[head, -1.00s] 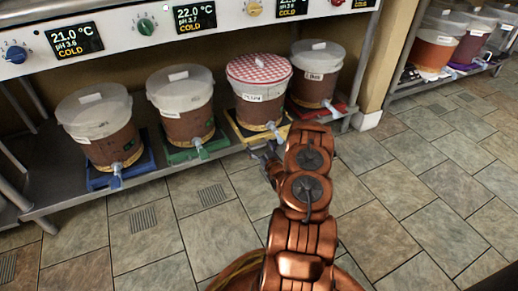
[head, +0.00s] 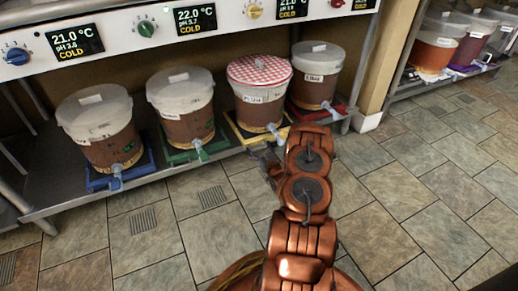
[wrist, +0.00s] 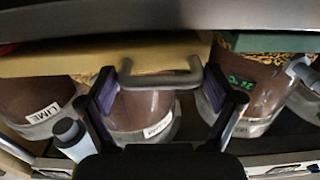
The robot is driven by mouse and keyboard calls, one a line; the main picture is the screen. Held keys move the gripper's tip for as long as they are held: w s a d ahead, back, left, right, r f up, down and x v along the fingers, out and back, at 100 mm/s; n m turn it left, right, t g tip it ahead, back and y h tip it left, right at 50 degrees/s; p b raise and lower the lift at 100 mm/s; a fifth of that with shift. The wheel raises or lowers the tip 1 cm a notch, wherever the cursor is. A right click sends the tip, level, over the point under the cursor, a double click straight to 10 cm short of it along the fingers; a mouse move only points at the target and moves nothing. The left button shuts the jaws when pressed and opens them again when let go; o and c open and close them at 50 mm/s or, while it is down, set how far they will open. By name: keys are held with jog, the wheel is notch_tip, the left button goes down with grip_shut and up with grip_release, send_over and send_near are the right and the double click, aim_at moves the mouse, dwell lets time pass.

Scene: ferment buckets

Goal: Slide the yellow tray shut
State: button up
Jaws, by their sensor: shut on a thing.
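The yellow tray (head: 243,136) is on the low metal shelf, under the bucket with the red-checked cover (head: 259,90). In the wrist view the yellow tray (wrist: 60,62) lies across the top, with a grey bar handle (wrist: 160,80) on its front. My gripper (wrist: 160,92) has its purple-padded fingers at the two ends of this handle and is shut on it. In the head view my gripper (head: 268,158) is just in front of the tray, partly hidden by my arm. The handle is not clear in that view.
Buckets on a blue tray (head: 120,178), a green tray (head: 190,153) and a red tray (head: 325,112) stand on the same shelf (head: 65,197). Spigots stick out at the front. A control panel (head: 110,25) overhangs the buckets. The tiled floor (head: 430,200) to the right is clear.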

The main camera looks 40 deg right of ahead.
aim_at(256, 143)
jog(key=shift+p+x, duration=0.7)
jog(key=shift+x, duration=1.5)
jog(key=shift+s+d+r, duration=0.1)
jog(key=shift+d, duration=0.15)
jog(key=o, duration=1.4)
jog(key=shift+a, duration=0.1)
jog(key=shift+s+a, duration=0.15)
jog(key=shift+s, duration=0.15)
jog(key=v, duration=1.1)
jog(key=shift+s+a, duration=0.1)
jog(key=shift+s, duration=0.05)
